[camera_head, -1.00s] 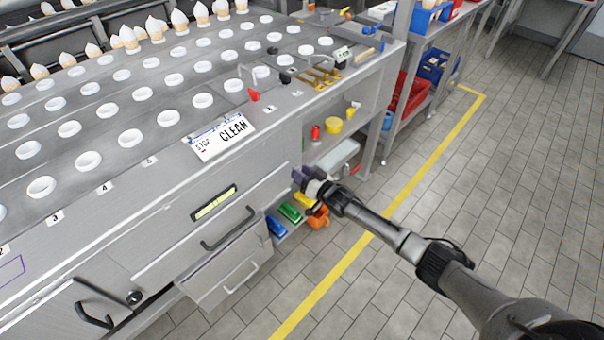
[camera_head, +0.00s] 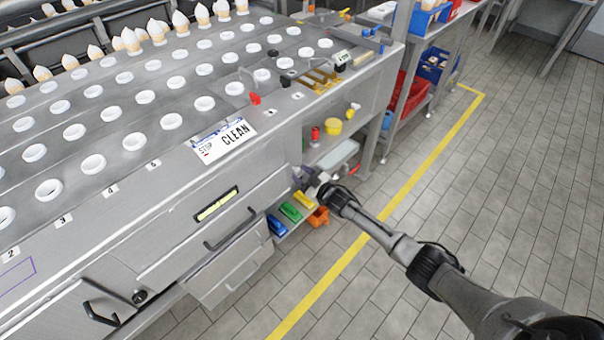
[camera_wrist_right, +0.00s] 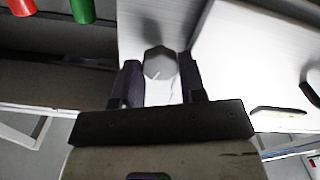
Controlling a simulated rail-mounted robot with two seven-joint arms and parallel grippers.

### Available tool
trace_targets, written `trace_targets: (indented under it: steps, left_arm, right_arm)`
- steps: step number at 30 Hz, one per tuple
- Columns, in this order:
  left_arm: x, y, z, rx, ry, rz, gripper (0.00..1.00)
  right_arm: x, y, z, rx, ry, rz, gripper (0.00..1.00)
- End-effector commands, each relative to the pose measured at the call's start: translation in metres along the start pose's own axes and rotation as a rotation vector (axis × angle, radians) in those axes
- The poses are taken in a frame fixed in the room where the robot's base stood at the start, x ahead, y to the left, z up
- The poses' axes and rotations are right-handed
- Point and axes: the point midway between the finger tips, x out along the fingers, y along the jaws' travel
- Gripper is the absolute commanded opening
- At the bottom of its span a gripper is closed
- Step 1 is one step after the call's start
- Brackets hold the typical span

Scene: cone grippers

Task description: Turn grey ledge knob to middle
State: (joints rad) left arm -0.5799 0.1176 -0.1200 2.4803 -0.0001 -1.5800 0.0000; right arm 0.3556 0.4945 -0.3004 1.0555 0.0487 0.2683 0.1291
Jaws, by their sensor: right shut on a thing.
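The grey knob (camera_wrist_right: 159,63) shows in the right wrist view as a round, faceted dial with a short white line near its lower edge. It sits on a pale panel, between the dark fingers of my right gripper (camera_wrist_right: 160,76), which are shut on it. In the head view my right gripper (camera_head: 307,178) is at the right end of the machine's front, beside the drawers and above the small coloured bins. The knob cannot be made out there. My left gripper is not in view.
A green bin (camera_head: 290,211), a blue bin (camera_head: 276,225) and an orange bin (camera_head: 318,216) sit below the gripper. A drawer handle (camera_head: 232,238) juts out to its left. A shelf with a red bottle (camera_head: 315,134) is above. Open floor lies right.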

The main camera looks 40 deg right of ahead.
Motion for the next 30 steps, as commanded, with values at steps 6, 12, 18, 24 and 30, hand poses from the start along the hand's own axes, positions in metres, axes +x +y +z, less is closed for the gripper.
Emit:
trace_targets:
  steps: [6, 12, 18, 24, 30]
  left_arm:
    - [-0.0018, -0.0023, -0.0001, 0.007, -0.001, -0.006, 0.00]
    - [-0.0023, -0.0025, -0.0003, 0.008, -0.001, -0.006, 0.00]
    - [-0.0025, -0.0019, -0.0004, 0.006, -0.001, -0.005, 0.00]
    - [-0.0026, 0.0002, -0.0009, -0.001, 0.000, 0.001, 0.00]
    - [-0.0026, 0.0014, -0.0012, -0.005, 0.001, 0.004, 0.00]
  right_arm:
    - [0.0000, -0.0002, -0.0001, -0.142, 0.000, 0.000, 0.14]
    - [0.0000, 0.0001, 0.0001, -0.232, 0.000, 0.000, 0.14]
    - [-0.0001, 0.0002, 0.0001, -0.278, 0.000, 0.001, 0.14]
    - [-0.0001, 0.0000, 0.0001, -0.294, 0.000, 0.000, 0.14]
    - [-0.0001, 0.0000, 0.0001, -0.294, 0.000, 0.000, 0.14]
